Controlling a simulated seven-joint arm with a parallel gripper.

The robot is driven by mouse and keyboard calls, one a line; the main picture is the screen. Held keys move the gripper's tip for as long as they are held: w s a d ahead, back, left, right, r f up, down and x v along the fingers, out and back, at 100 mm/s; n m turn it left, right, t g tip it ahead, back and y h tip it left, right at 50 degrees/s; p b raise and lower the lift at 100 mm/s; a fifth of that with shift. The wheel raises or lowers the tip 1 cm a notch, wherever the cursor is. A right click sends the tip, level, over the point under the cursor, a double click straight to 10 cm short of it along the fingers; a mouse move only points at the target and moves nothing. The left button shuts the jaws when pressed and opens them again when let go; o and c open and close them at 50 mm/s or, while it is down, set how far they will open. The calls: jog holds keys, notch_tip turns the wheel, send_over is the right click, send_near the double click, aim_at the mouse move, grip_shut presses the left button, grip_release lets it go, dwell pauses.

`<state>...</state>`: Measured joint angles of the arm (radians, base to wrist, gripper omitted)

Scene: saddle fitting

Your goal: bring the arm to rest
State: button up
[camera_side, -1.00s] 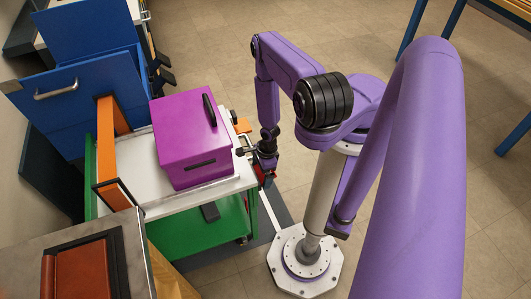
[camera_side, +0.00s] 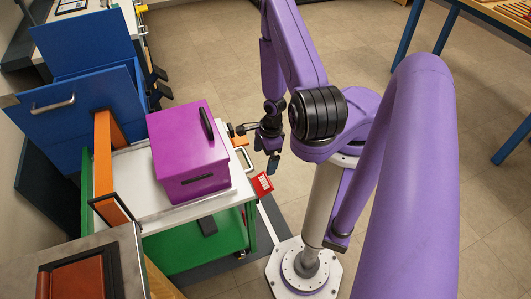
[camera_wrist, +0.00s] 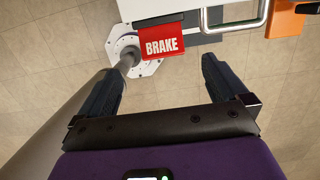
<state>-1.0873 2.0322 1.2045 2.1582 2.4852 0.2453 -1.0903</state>
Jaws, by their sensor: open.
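My gripper (camera_wrist: 158,85) is open, with its two dark fingers spread apart and only bare floor between them in the wrist view. In the side view my gripper (camera_side: 272,166) hangs beside the right edge of the cart, apart from it. A red tag marked BRAKE (camera_wrist: 162,42) sits just beyond the fingertips in the wrist view and is not between them. The red brake tag (camera_side: 262,185) also shows at the cart's right edge in the side view, just below and left of my gripper.
A purple box (camera_side: 185,150) with black handles stands on the white-topped green cart (camera_side: 190,250). An orange frame (camera_side: 103,160) and a blue cabinet (camera_side: 80,110) stand at the left. A metal handle (camera_wrist: 238,25) is near the tag. Open floor (camera_side: 220,70) lies behind.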

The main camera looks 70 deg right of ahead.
jog(key=shift+s+r, duration=0.1)
jog(key=shift+r, duration=0.5)
jog(key=shift+d, duration=0.1)
